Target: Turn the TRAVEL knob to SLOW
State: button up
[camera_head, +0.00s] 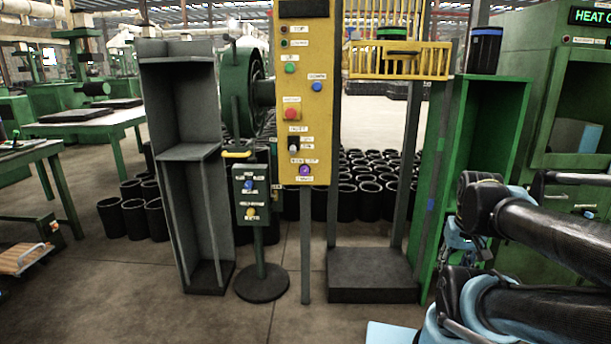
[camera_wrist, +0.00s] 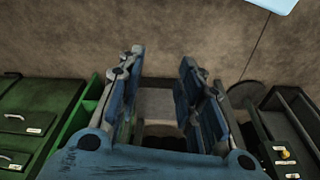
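A yellow control panel (camera_head: 305,70) stands upright near the middle of the head view. Near its bottom is a purple knob (camera_head: 305,169) with small labels above and below it. The labels are too small to read surely, and I cannot tell where the knob points. Higher up are a black switch (camera_head: 293,142), a red button (camera_head: 291,113) and blue and green buttons. My gripper (camera_wrist: 162,62) shows in the wrist view with its two blue fingers apart and nothing between them. My arm is at the right of the head view, well away from the panel.
A green pedestal box (camera_head: 250,195) with blue and yellow knobs stands left of the panel. A grey shelf (camera_head: 178,152) is farther left. A black platform (camera_head: 372,290) lies right of the panel's post, with a green cabinet (camera_head: 480,130) beyond. The front floor is clear.

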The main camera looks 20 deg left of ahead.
jog(key=shift+d, duration=0.15)
jog(key=o, duration=0.4)
jog(key=shift+s+r, duration=0.1)
jog(key=shift+o, duration=0.4)
jog(key=shift+s+r, duration=0.15)
jog(key=shift+r, duration=0.1)
jog(key=w+a+r+n+t+h, duration=0.1)
jog(key=w+a+r+t+h, duration=0.15)
jog(key=w, duration=0.85)
jog(key=w+a+r+n+t+h, duration=0.1)
jog(key=w+a+r+t+h, duration=0.15)
jog(key=w, duration=0.85)
jog(key=n+t+y, duration=0.6)
jog(key=t+y, duration=0.3)
jog(key=t, duration=0.1)
send_near(305, 173)
jog(key=x, duration=0.9)
jog(key=shift+w+a, duration=0.1)
jog(key=shift+w, duration=0.05)
